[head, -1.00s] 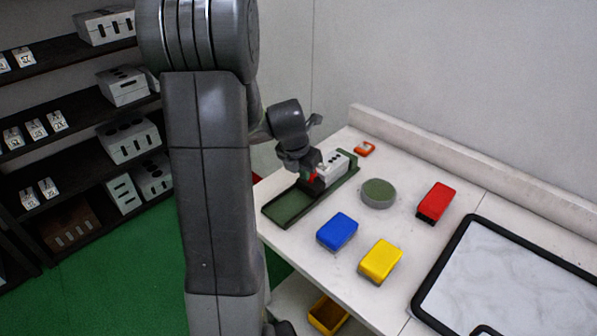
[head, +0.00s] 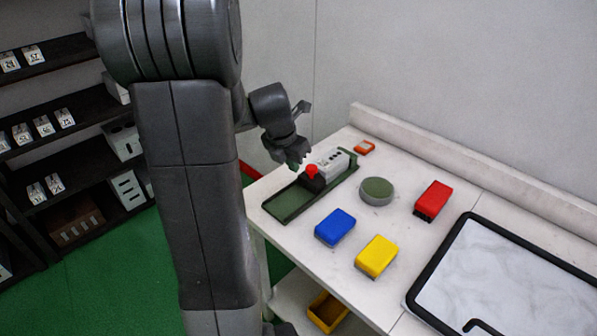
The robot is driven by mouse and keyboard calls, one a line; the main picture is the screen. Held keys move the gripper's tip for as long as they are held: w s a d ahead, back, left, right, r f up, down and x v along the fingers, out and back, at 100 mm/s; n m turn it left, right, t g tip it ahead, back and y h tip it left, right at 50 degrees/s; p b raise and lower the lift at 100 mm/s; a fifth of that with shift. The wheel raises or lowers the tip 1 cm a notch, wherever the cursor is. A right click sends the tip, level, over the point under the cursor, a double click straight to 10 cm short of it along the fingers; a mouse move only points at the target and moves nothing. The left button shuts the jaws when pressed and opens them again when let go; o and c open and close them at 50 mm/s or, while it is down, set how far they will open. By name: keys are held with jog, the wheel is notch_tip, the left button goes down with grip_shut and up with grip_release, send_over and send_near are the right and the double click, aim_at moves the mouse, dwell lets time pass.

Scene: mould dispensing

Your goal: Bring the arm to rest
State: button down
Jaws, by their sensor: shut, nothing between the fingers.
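My gripper (head: 293,160) is shut and empty. It hangs above and to the left of a green tray (head: 286,206) on the white table, apart from it. In the tray stand a white block with dark holes (head: 331,164) and a dark piece with a red knob (head: 312,171). My arm rises at the left of the view and hides part of the shelves.
On the table (head: 297,236) are a round green-topped disc (head: 376,191), blue (head: 335,227), yellow (head: 376,256) and red (head: 433,199) boxes, a small orange item (head: 365,147) and a black-rimmed board (head: 458,235). Dark shelves (head: 68,107) stand at left. A yellow bin (head: 327,311) sits below.

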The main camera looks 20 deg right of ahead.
jog(key=v, duration=0.5)
jog(key=shift+s+r, duration=0.15)
